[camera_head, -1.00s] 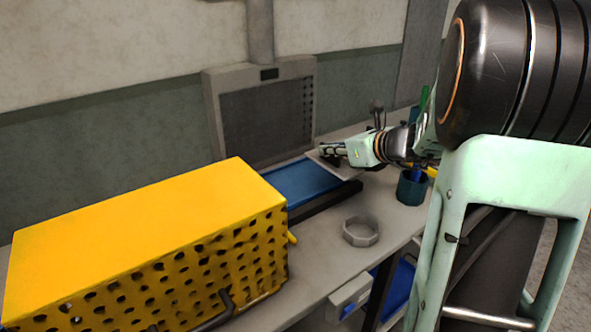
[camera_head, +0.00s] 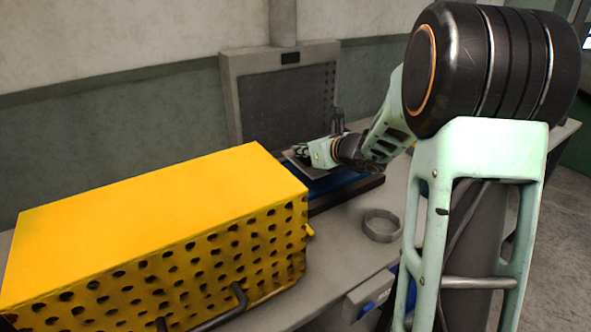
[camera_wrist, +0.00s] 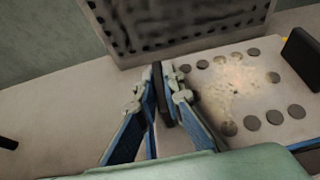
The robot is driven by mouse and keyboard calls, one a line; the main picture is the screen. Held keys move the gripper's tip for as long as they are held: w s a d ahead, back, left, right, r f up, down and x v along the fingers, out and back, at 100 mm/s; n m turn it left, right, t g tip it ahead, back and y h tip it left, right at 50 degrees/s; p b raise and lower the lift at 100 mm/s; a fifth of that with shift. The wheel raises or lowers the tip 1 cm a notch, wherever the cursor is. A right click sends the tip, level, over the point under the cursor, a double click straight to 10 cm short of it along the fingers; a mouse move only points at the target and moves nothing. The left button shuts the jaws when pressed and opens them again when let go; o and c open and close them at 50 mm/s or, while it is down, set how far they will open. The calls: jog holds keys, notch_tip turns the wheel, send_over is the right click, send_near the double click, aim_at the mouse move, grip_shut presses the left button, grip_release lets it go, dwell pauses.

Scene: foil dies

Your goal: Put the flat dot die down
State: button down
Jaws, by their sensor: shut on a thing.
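The flat dot die is a pale plate with several round grey dots, seen large in the wrist view (camera_wrist: 215,105). A black upright grip stands at its left edge and another black block at its right. My gripper (camera_wrist: 160,80) is shut on the black grip at the left edge. In the head view, my gripper (camera_head: 305,153) holds the die (camera_head: 293,161) over the blue mat (camera_head: 335,184), in front of the grey upright panel. I cannot tell whether the die touches the mat. My gripper and arm hide part of the die.
A yellow perforated box (camera_head: 150,215) stands at the left front, close to the blue mat. A grey ring-shaped dish (camera_head: 382,226) sits on the grey table to the right. The grey panel (camera_head: 285,105) stands behind. Bare table lies between box and dish.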

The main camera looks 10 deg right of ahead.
aim_at(300, 165)
jog(key=shift+w+a+f, duration=0.45)
jog(key=shift+a+f, duration=0.25)
jog(key=shift+f, duration=0.05)
jog(key=shift+w+a+f+b, duration=0.1)
jog(key=shift+f+b, duration=0.25)
jog(key=shift+f, duration=0.55)
jog(key=shift+w+a+f+b, duration=0.1)
jog(key=shift+f+b, duration=0.25)
jog(key=shift+f, duration=0.5)
jog(key=shift+f, duration=0.1)
jog(key=c, duration=2.5)
grip_release()
jog(key=shift+s+f, duration=0.1)
jog(key=shift+f, duration=0.05)
jog(key=o, duration=0.5)
jog(key=shift+c, duration=0.2)
jog(key=shift+r, duration=0.2)
jog(key=p+v, duration=0.1)
jog(key=v, duration=1.1)
